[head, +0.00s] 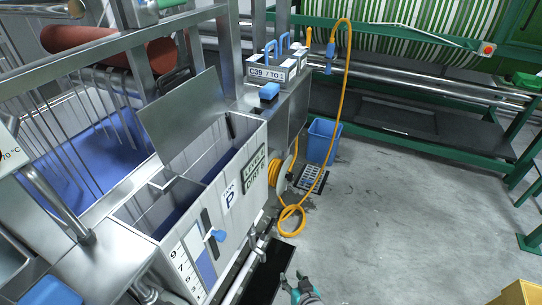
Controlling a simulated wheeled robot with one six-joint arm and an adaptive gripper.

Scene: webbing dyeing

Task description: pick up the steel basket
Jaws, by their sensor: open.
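A steel box with blue handles (280,70) and a label reading "C39 7 TO 1" sits on the steel ledge behind the dye tank, at the top centre of the head view. It may be the steel basket; I see no other clear basket. My gripper (292,279) shows at the bottom edge, open and empty, low over the dark floor strip. It is far in front of the box and apart from it. Most of my arm is out of view.
The steel tank (228,190) with a raised lid (183,118) and blue liquid stands at left. A yellow hose (347,85) hangs and coils on the floor. A blue bin (322,140) and green racks (420,140) stand behind.

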